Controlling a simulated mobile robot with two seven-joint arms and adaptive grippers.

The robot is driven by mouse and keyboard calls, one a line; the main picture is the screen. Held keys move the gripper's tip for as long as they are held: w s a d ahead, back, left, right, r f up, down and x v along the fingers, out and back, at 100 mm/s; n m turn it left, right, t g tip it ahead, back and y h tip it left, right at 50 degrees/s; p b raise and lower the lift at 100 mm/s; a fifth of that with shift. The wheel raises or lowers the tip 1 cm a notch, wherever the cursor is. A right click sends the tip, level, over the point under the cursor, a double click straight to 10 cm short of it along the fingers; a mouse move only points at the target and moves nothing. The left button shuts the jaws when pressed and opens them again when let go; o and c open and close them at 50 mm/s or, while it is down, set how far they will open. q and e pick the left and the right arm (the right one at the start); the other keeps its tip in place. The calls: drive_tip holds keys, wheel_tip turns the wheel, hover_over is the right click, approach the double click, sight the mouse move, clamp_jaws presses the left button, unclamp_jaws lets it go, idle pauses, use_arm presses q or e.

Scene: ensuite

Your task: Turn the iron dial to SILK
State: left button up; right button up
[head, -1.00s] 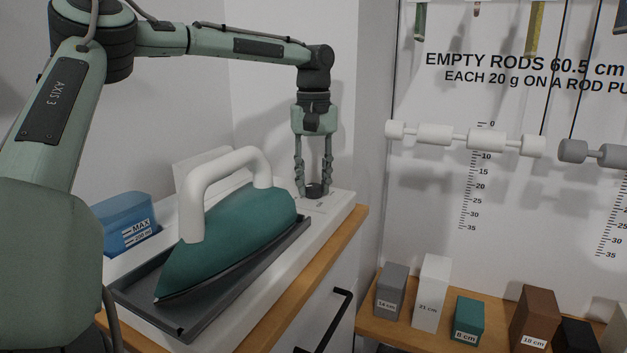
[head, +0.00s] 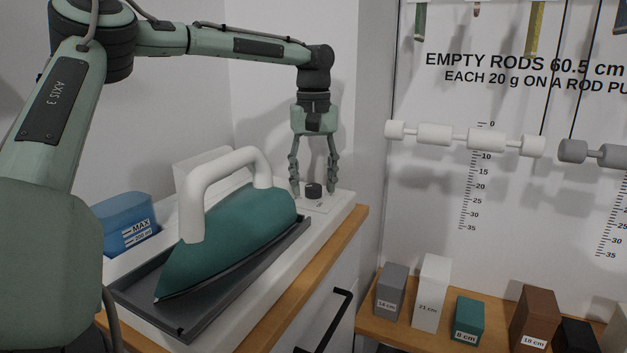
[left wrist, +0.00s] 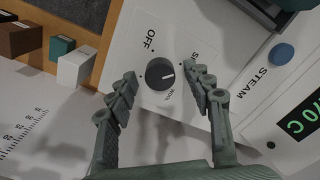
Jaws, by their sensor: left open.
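The black dial (head: 313,190) sits on a white plate behind the teal iron (head: 235,225). In the left wrist view the dial (left wrist: 157,75) has a white mark pointing right and slightly down, between a label starting with S, partly hidden by a finger, and what looks like WOOL. OFF is printed on the dial's other side. Which label the mark matches, I cannot tell exactly. My left gripper (head: 314,181) is open, its fingers on either side of the dial with visible gaps. My right gripper is not in view.
The iron rests on a dark tray (head: 190,325) close beside the dial. A blue water tank (head: 125,228) stands at the left. A blue STEAM button (left wrist: 282,54) and a green display (left wrist: 303,118) are near the dial. Labelled blocks (head: 431,290) stand on the right shelf.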

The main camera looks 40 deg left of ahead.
sight(314, 186)
use_arm(q)
wheel_tip(314, 186, up, 12)
idle(0.6)
idle(0.5)
